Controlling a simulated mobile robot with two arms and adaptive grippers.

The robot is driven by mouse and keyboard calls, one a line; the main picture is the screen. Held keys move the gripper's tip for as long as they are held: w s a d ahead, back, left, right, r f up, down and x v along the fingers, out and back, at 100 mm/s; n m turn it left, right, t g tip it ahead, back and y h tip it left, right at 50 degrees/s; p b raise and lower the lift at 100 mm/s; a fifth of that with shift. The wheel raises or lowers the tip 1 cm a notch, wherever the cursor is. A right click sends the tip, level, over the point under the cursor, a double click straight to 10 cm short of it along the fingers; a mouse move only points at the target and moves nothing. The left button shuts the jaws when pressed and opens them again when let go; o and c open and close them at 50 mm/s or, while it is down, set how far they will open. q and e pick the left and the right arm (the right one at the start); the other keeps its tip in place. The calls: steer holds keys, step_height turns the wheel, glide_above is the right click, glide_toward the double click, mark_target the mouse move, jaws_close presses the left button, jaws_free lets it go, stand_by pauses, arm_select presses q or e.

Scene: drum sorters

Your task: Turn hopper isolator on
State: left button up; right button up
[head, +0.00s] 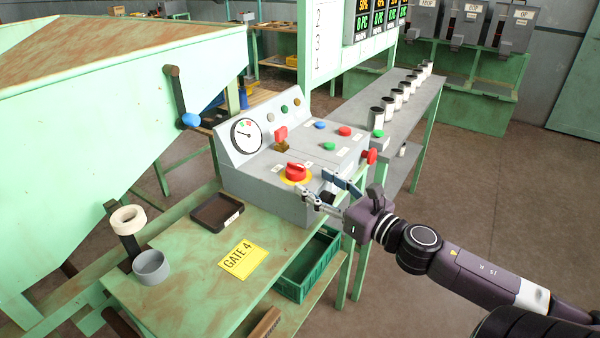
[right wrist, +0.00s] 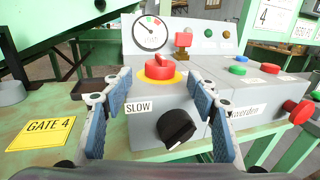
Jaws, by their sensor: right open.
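A red rotary switch (head: 296,172) on a round yellow plate sits on the sloping top of a grey control box (head: 250,185); I take it for the isolator, though no readable label names it. In the right wrist view the red switch (right wrist: 159,67) shows its raised grip pointing away from me. My right gripper (head: 320,188) is open and empty at the front of the box, apart from the switch. In the right wrist view its two fingers frame the switch and a black knob (right wrist: 176,128) beside a SLOW label. My left gripper is not in view.
The box also carries a gauge (head: 246,135), a red lever (head: 281,134), several coloured buttons and a red side knob (head: 370,156). A dark tray (head: 217,211), a GATE 4 sign (head: 242,260) and a grey cup (head: 151,266) are on the green bench.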

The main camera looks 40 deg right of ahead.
mark_target(303, 175)
steer(key=shift+w+a+p, duration=0.2)
steer(key=shift+w, duration=1.35)
steer(key=shift+w+a+p, duration=0.15)
steer(key=shift+w+a, duration=0.05)
steer(key=shift+w, duration=1.3)
steer(key=shift+c, duration=0.7)
steer(key=c, duration=1)
